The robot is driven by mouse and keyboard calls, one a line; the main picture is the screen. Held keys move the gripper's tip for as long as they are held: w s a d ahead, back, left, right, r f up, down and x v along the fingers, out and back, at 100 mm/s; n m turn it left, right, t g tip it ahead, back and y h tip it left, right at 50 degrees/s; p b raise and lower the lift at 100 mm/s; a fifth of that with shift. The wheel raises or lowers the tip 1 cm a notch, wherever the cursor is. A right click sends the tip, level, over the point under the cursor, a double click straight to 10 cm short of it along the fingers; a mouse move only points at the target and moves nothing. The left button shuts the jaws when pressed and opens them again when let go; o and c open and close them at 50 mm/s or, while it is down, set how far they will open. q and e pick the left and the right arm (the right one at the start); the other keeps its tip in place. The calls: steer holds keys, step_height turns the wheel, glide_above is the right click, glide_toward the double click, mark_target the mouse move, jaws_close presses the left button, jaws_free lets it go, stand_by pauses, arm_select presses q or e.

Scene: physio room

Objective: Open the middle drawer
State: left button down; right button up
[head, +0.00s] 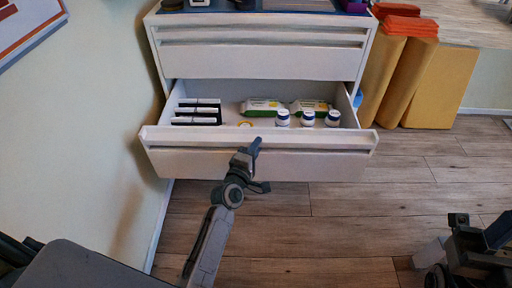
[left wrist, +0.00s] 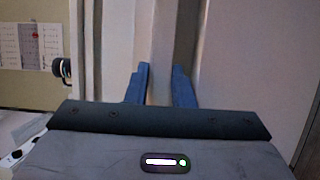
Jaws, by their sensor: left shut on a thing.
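The white drawer unit (head: 262,62) stands at the back in the head view. One drawer (head: 330,165) is pulled well out below a closed drawer front (head: 250,63). What is beneath it is hidden, so its place in the stack is not fully clear. My left gripper (head: 250,152) is at the middle of the open drawer's front edge, shut on its handle. In the left wrist view the two blue fingers (left wrist: 160,88) close on a pale strip, the drawer handle (left wrist: 172,50). My right gripper (head: 480,248) is low at the right, away from the unit; its jaws are unclear.
The open drawer holds black-and-white boxes (head: 197,112), green-and-white packs (head: 262,106) and small white bottles (head: 307,118). Yellow rolls or cushions (head: 405,75) stand right of the unit. A wall (head: 95,125) is close on the left. The wooden floor (head: 330,225) in front is mostly clear.

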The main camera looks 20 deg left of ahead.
arm_select(q)
steer(key=c, duration=1.4)
jaws_free()
steer(key=shift+f, duration=0.35)
steer(key=shift+c, duration=0.2)
steer(key=shift+o, duration=0.6)
steer(key=shift+r, duration=0.15)
steer(key=s+a, duration=0.1)
steer(key=s, duration=0.9)
steer(key=shift+s+a+b, duration=0.15)
steer(key=shift+s+b, duration=0.15)
steer(key=shift+s, duration=0.1)
